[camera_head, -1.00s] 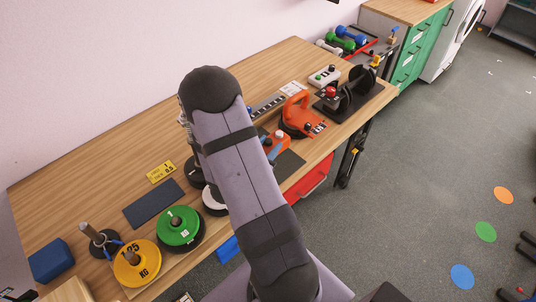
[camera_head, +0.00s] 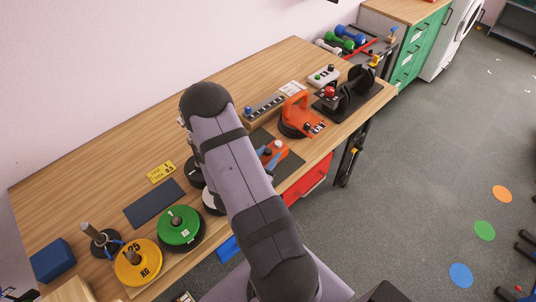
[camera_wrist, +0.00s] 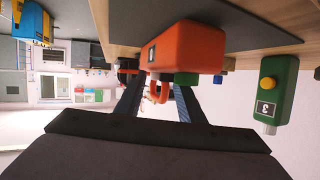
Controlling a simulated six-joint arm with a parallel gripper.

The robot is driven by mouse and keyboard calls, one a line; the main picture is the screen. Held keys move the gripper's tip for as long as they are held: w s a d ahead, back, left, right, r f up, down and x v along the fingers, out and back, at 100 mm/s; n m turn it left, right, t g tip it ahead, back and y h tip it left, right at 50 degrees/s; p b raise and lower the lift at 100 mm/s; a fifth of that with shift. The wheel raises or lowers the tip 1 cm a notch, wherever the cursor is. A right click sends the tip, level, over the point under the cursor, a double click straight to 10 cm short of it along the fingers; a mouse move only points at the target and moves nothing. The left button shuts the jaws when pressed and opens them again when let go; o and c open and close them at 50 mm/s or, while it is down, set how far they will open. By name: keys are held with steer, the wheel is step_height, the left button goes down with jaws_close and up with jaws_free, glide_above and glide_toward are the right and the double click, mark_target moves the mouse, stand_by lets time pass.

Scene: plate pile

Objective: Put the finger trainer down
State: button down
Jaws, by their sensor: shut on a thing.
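The finger trainer (camera_head: 279,146) is an orange-red block with a pale button on top, at the dark mat (camera_head: 291,164) near the table's front edge. In the wrist view the orange trainer (camera_wrist: 187,46) appears inverted, against the dark mat (camera_wrist: 225,22). My gripper (camera_head: 268,158) has its bluish fingers shut on the trainer; the fingers also show in the wrist view (camera_wrist: 157,95). Whether the trainer touches the mat or hovers just over it I cannot tell. My arm hides part of the table to the left.
An orange-handled round device (camera_head: 296,117) stands close behind to the right, with a slotted rack (camera_head: 266,106) behind the trainer. Green (camera_head: 180,228) and yellow (camera_head: 138,262) weight plates are at the left front. The wrist view shows a green block (camera_wrist: 275,88). The back left table is clear.

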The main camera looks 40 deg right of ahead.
steer(key=shift+f, duration=0.1)
steer(key=c, duration=1.2)
jaws_free()
steer(key=shift+a, duration=0.3)
steer(key=b+v, duration=0.2)
steer(key=v, duration=0.9)
steer(key=shift+s+a+r, duration=0.15)
steer(key=shift+a+r, duration=0.05)
steer(key=shift+r, duration=0.1)
steer(key=o, duration=0.4)
